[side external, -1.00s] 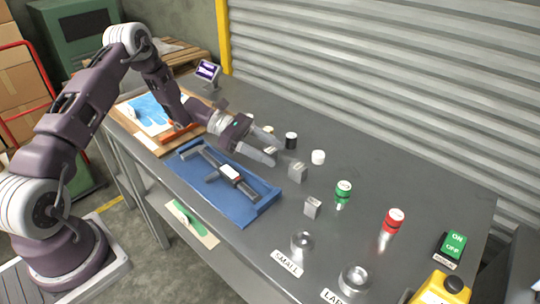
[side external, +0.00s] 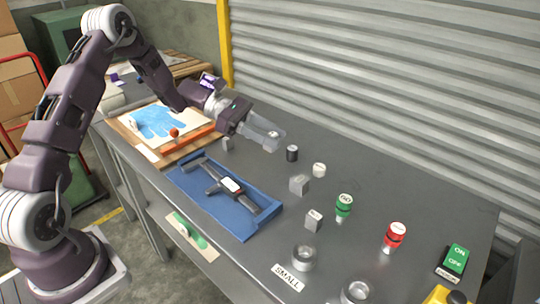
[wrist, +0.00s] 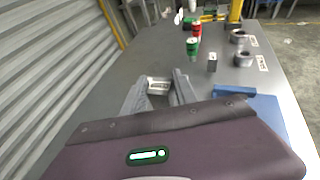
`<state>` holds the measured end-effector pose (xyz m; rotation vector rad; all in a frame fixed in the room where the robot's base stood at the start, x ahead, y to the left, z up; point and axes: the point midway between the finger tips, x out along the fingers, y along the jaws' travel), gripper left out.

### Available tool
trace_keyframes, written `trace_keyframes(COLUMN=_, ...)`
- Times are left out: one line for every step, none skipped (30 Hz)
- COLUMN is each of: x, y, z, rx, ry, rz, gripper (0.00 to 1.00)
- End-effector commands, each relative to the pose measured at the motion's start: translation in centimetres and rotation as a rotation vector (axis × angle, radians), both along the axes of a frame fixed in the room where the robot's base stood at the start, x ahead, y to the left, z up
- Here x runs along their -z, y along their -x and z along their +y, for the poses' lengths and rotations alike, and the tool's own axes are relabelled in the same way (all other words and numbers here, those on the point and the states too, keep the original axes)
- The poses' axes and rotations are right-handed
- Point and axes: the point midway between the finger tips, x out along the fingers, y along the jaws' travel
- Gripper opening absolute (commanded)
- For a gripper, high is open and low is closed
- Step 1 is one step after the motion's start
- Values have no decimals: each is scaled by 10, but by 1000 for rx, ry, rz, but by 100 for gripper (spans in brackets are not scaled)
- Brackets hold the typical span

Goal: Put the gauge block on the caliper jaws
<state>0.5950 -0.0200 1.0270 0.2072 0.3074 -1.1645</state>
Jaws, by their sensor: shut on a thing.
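My gripper (side external: 270,136) is shut on a small grey metal block, the gauge block (wrist: 158,84), and holds it above the table. The block lies between the two grey fingertips in the wrist view, with a faint marking on its face; in the side view the fingers partly hide it. The caliper (side external: 213,188), grey with a white display, lies in a blue tray (side external: 240,228), in front of and left of my gripper. The gripper is apart from the caliper. In the wrist view the caliper is hidden and only part of the blue tray (wrist: 235,92) shows.
Other grey blocks stand on the table (side external: 299,185) (side external: 313,220) (side external: 227,145). A black cylinder (side external: 291,154), a white cylinder (side external: 319,170), a green can (side external: 344,205) and a red-topped one (side external: 395,237) stand to the right. Metal rings (side external: 303,258) are at the front.

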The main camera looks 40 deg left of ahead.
Motion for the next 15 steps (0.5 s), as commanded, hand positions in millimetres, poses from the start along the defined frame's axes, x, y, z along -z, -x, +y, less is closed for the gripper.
trace_keyframes(x=-6, y=3, z=1, rx=-8, ry=3, rz=-1, gripper=0)
trace_keyframes(x=-7, y=7, z=2, rx=-18, ry=9, rz=1, gripper=0)
trace_keyframes(x=-7, y=15, z=4, rx=-38, ry=18, rz=1, gripper=0)
trace_keyframes(x=-6, y=22, z=6, rx=-57, ry=24, rz=0, gripper=0)
trace_keyframes(x=-4, y=31, z=8, rx=-81, ry=30, rz=-2, gripper=0)
trace_keyframes(x=-1, y=43, z=10, rx=-114, ry=35, rz=-3, gripper=0)
trace_keyframes(x=1, y=51, z=12, rx=-140, ry=35, rz=-5, gripper=0)
trace_keyframes(x=4, y=60, z=14, rx=-165, ry=34, rz=-5, gripper=0)
trace_keyframes(x=7, y=70, z=16, rx=-193, ry=30, rz=-5, gripper=0)
trace_keyframes(x=8, y=78, z=17, rx=-214, ry=26, rz=-4, gripper=0)
trace_keyframes(x=10, y=84, z=18, rx=-232, ry=21, rz=-3, gripper=0)
trace_keyframes(x=12, y=92, z=19, rx=-250, ry=15, rz=0, gripper=0)
trace_keyframes(x=13, y=96, z=19, rx=-260, ry=10, rz=0, gripper=0)
trace_keyframes(x=14, y=98, z=21, rx=-270, ry=6, rz=0, gripper=0)
trace_keyframes(x=14, y=97, z=24, rx=-282, ry=1, rz=-1, gripper=0)
